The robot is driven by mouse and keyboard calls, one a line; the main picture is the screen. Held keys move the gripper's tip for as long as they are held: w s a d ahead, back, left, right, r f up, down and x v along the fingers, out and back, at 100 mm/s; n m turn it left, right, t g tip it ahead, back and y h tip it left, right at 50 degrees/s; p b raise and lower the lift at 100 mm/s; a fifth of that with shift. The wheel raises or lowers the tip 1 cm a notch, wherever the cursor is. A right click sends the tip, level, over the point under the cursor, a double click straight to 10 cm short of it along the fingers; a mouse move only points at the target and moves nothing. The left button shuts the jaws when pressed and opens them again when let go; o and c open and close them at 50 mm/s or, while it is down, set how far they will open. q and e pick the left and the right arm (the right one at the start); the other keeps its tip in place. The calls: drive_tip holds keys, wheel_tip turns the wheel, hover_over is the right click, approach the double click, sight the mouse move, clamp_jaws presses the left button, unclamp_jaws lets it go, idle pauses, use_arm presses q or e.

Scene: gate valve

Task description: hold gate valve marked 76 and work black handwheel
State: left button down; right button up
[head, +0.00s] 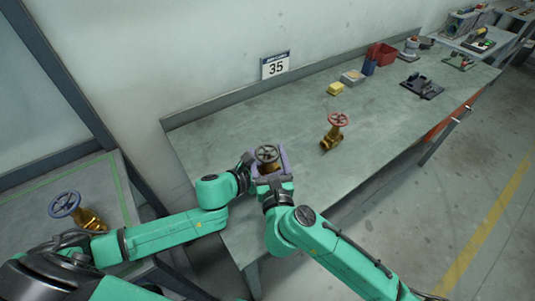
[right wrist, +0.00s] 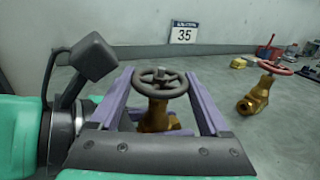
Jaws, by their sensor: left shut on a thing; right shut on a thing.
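The gate valve with the black handwheel (head: 267,153) stands upright near the table's front left part. Its brass body (right wrist: 156,118) shows under the wheel in the right wrist view; no 76 marking is legible. My right gripper (head: 270,159) comes from the near side, its purple fingers on either side of the handwheel, shut on it. My left gripper (head: 264,172) reaches in from the left, lower down, and is shut on the valve body. Its fingertips are mostly hidden by the wheel and my right gripper, so the exact contact is unclear.
A 35 sign (head: 275,66) hangs on the wall.

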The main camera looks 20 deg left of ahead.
drive_tip(key=o, duration=1.2)
drive_tip(key=v, duration=1.2)
drive_tip(key=shift+r, duration=0.1)
